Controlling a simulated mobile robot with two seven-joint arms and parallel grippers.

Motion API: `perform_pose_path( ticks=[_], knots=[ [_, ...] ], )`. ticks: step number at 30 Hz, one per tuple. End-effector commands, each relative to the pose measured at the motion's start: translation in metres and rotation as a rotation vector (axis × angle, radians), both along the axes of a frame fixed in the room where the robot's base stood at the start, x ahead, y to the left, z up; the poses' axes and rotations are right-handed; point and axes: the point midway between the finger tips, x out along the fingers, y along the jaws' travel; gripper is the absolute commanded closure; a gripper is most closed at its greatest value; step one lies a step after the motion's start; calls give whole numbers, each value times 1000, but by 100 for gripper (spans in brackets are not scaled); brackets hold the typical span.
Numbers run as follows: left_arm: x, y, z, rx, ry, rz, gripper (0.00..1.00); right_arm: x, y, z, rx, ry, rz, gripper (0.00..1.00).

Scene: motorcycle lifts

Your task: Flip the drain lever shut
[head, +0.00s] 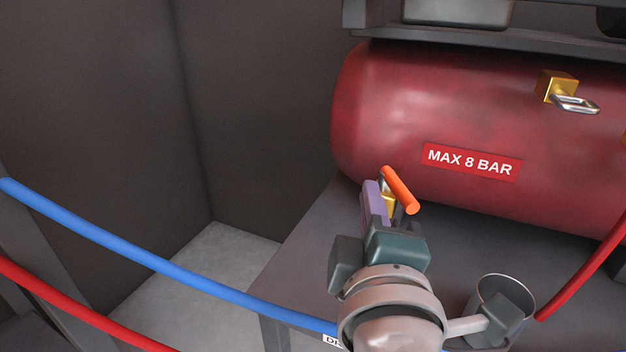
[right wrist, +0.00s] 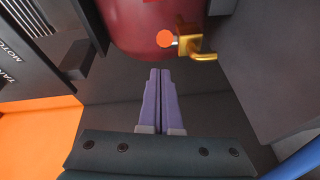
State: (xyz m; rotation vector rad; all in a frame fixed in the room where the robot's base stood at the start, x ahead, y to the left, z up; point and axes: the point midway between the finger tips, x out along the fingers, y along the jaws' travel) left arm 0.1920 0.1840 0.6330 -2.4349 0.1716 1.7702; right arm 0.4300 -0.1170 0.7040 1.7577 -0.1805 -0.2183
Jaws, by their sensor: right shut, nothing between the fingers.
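The drain lever (head: 400,191) is an orange rod on a brass valve (head: 390,207) at the lower left end of the red tank (head: 400,110). In the right wrist view its round orange end (right wrist: 165,39) shows against the tank, with the brass valve (right wrist: 203,48) and its bent spout to the right. My right gripper (head: 371,186) has purple fingers pressed together, empty. In the head view the fingers stand just left of the lever and hide part of the valve. In the wrist view the fingertips (right wrist: 160,72) point towards the lever with a visible gap. My left gripper is out of view.
The tank, labelled MAX 8 BAR, lies over a grey bench (head: 310,245). A metal cup (head: 507,277) stands on the right, partly hidden by my wrist. A blue hose (head: 150,260) and a red hose (head: 70,308) cross the lower left. A shelf (head: 450,38) overhangs the tank.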

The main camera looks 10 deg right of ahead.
Motion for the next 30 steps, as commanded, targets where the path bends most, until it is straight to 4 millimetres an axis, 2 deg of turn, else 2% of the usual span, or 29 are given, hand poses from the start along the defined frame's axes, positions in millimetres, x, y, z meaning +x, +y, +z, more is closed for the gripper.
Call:
perform_pose_path(
  ticks=[3, 7, 30],
  knots=[
    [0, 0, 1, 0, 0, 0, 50, 0, -12, -2, -2, -1, 1, 100],
    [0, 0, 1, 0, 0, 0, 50, 0, -17, -3, 0, -1, 2, 100],
    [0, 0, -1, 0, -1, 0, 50, -2, -23, -3, 0, -2, 67, 100]
  ],
)
